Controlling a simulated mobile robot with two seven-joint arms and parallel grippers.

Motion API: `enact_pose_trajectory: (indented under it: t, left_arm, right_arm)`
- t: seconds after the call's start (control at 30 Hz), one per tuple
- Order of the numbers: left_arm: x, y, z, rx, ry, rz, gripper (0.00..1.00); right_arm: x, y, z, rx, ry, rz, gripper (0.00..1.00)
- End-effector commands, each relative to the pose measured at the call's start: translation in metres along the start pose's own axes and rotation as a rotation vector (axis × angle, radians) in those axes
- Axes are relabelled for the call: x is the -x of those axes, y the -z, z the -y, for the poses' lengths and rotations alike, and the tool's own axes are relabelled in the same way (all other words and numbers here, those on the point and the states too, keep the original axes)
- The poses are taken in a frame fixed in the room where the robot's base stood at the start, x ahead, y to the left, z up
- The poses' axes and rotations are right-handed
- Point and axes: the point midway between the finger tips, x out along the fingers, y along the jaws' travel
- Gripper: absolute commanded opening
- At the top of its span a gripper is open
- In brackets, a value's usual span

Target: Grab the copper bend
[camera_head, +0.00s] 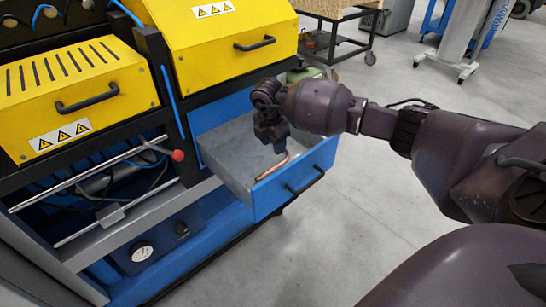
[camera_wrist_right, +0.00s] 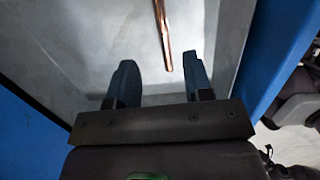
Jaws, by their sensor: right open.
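The copper bend (camera_head: 273,168) lies in an open blue-fronted drawer (camera_head: 305,180), near its front panel. In the right wrist view the copper bend (camera_wrist_right: 162,35) runs down from the top edge as a shiny tube, and its far part is out of frame. My right gripper (camera_head: 275,146) is above the drawer, over the copper bend. In the wrist view my right gripper (camera_wrist_right: 158,80) is open, with its two fingers apart and the tube's near end just beyond and between them. Nothing is held. My left gripper is not in view.
A red knob (camera_head: 178,155) on a rod sticks out left of the drawer.

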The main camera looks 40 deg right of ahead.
Motion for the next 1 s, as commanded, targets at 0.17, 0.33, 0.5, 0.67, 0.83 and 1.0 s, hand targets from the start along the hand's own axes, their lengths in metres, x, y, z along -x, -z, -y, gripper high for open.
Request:
enact_pose_trajectory:
  t: [0.17, 0.33, 0.5, 0.67, 0.83, 1.0]
  left_arm:
    - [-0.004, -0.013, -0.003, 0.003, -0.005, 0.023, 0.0]
    - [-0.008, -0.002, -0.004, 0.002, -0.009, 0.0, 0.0]
    - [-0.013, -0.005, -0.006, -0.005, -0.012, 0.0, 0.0]
    - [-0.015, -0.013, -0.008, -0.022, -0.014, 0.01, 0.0]
    - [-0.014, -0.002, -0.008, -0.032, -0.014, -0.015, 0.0]
    - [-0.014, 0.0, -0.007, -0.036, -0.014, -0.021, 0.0]
  right_arm:
    - [-0.034, 0.002, 0.002, 0.001, 0.011, -0.001, 0.46]
    - [-0.04, 0.002, 0.002, 0.001, 0.006, -0.002, 0.46]
    - [-0.06, 0.005, 0.004, 0.003, 0.011, -0.002, 0.46]
    - [-0.083, 0.008, 0.006, 0.002, 0.012, -0.002, 0.46]
    - [-0.089, 0.007, 0.004, 0.002, 0.006, -0.001, 0.46]
    - [-0.087, 0.006, 0.004, 0.001, 0.003, -0.001, 0.45]
